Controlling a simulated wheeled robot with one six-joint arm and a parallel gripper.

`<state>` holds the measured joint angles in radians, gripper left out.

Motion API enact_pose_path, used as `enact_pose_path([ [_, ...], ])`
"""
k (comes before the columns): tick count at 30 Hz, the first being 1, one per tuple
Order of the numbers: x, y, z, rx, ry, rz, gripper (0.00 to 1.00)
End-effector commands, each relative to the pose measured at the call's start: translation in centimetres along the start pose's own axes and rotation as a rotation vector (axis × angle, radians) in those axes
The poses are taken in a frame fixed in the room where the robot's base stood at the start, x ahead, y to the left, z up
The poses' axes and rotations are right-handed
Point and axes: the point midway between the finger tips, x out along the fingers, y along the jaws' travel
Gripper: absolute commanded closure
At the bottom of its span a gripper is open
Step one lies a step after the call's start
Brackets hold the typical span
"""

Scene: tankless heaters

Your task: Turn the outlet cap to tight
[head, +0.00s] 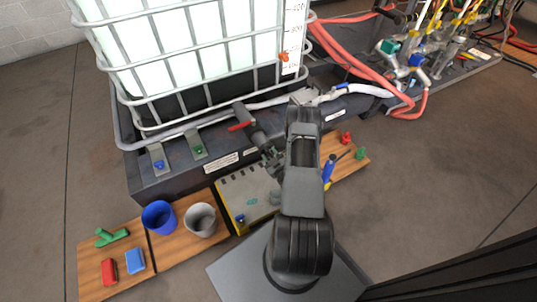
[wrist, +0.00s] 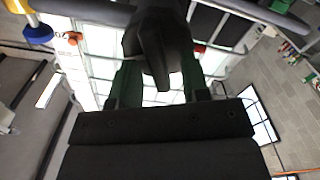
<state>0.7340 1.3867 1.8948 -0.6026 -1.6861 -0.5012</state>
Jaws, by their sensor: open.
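The dark outlet valve (head: 256,137) with a red handle (head: 240,126) sticks out from the lower front of the caged white tank (head: 190,50). Its outer end, where the outlet cap would be, is mostly hidden by my gripper (head: 272,160) in the head view. In the wrist view a dark outlet body (wrist: 160,40) hangs between the two green fingers of my gripper (wrist: 160,88). The fingers are apart, one on each side of it. I cannot tell whether they touch it. The cap's edge and its tightness cannot be made out.
Below the tank, wooden boards hold a blue cup (head: 158,217), a grey cup (head: 200,220), a red block (head: 109,271), a blue block (head: 135,261) and a notebook-like panel (head: 240,196). Red hoses (head: 345,60) lie at the right. Open floor (head: 440,160) lies right of my arm.

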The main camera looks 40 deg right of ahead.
Motion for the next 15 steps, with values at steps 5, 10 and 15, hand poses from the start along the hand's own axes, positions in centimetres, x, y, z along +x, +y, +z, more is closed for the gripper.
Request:
enact_pose_path([
  [5, 0.03, 0.01, -0.01, 0.0, 0.0, 0.0, 0.57],
  [10, 0.02, 0.01, -0.01, 0.0, 0.0, 0.0, 0.67],
  [15, 0.01, 0.01, -0.01, 0.0, 0.0, 0.0, 0.83],
])
